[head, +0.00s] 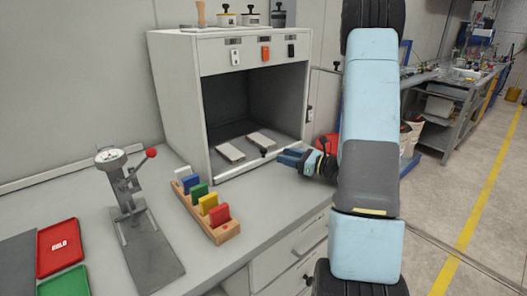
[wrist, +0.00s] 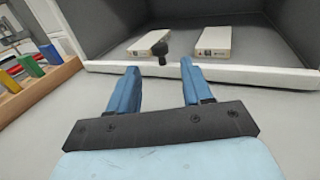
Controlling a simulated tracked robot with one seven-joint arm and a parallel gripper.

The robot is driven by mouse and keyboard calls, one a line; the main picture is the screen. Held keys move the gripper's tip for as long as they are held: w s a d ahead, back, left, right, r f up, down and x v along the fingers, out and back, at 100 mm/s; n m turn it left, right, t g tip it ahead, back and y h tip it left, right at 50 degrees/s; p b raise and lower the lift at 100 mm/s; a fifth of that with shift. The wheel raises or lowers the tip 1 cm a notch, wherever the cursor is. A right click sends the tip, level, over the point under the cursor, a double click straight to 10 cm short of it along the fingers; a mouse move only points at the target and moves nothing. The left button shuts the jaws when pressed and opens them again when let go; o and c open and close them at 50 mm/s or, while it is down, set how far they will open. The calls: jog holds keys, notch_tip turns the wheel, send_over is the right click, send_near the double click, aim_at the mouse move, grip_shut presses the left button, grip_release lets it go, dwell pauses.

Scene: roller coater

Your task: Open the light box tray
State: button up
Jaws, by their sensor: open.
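The light box (head: 175,90) is a pale grey cabinet with an open front and dark inside, standing on the bench. Its tray (wrist: 240,73) lies flat at the bottom of the opening, with a pale front edge. A small black knob (head: 263,152) stands at the tray's front; it also shows in the wrist view (wrist: 160,49). Two pale flat blocks lie on the tray, the left one (wrist: 146,42) and the right one (wrist: 215,41). My gripper (wrist: 160,67) is open and empty, in front of the box. The knob appears just beyond the gap between its fingertips, apparently untouched.
A wooden rack (head: 226,232) with several coloured cards stands left of my gripper. A press-like stand with a red knob (head: 140,235) and red (head: 58,262) and green trays (head: 66,284) lie farther left. Bare bench top lies in front of the box.

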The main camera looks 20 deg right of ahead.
aim_at(264, 149)
jog(key=x, duration=0.9)
jog(key=shift+w+a, duration=0.15)
jog(key=shift+a, duration=0.1)
grip_shut()
